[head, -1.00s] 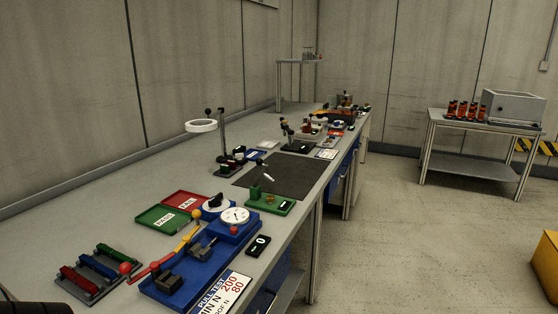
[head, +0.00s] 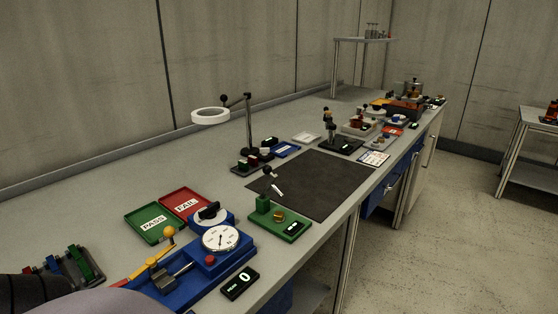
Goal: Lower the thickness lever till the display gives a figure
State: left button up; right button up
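A green-based device (head: 292,235) stands at the bench's front edge, with an upright green block, a brass round part and a small dark display (head: 293,227). Small pale marks show on that display, too small to read. A pale lever-like piece (head: 277,190) with a black knob shows just behind the block, tilted; I cannot tell if it joins the device. A black stand (head: 340,143) with an orange-topped upright and a small lit display stands farther back. Parts of my own arm show at the lower left. Neither gripper is in view.
A blue pull-test rig (head: 205,265) with a dial and yellow lever stands nearest, beside a display reading 0 (head: 240,283). Green PASS (head: 150,222) and red FAIL (head: 187,200) trays lie behind it. A ring magnifier (head: 211,117) overhangs. The dark mat (head: 320,185) is mostly bare.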

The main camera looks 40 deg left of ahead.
aim_at(267, 169)
jog(key=i+z, duration=0.2)
jog(key=i, duration=0.35)
jog(key=i+j+z, duration=0.2)
jog(key=i, duration=0.3)
jog(key=i+z, duration=0.45)
jog(key=i, duration=0.7)
jog(key=i+u, duration=0.15)
jog(key=u, duration=0.35)
jog(key=i+l+u, duration=0.15)
jog(key=u, duration=2.9)
